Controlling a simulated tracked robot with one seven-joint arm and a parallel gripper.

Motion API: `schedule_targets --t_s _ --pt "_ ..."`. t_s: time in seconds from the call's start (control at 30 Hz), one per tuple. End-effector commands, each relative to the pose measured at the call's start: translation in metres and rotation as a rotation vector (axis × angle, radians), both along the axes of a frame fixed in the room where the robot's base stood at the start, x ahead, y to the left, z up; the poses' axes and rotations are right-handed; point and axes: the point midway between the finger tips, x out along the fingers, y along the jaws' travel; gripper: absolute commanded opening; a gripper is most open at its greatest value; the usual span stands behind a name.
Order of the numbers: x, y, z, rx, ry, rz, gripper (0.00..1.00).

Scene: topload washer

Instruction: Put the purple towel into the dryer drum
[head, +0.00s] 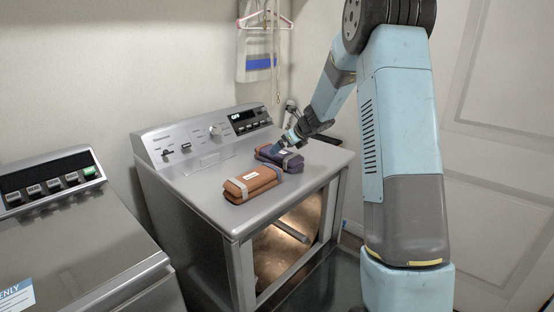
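The purple towel (292,163) lies folded on top of the dryer, towards its right side, with a pale band and an orange-brown patch at its left part. My gripper (281,147) reaches down from the right to the towel's upper edge. The fingertips are small and partly hidden, so I cannot tell if they touch or hold it. The dryer (205,196) stands in the middle of the head view. Its front opening is uncovered, and the lit drum (284,245) shows inside.
An orange-brown folded towel (252,184) with a pale band lies on the dryer top, left of the purple one. A washer (72,240) stands at the left. A dark glassy panel (312,283) is low before the opening. A hanger (266,22) with cloth hangs behind.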

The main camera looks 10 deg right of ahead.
Motion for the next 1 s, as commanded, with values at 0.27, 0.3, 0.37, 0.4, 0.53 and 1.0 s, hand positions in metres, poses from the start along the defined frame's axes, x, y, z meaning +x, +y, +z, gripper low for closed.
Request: schedule_targets --t_s 0.27,0.3,0.37,0.4,0.53,1.0 --pt "0.009 0.007 -0.016 -0.001 0.002 0.001 1.0" --pt "0.012 0.01 -0.02 0.001 0.002 0.0 1.0" --pt "0.016 0.014 -0.027 -0.001 0.002 0.002 1.0" --pt "0.02 0.016 -0.031 -0.001 0.002 0.002 1.0" --pt "0.027 0.021 -0.039 -0.001 0.001 0.0 1.0" --pt "0.028 0.021 -0.04 -0.001 0.0 0.001 0.77"
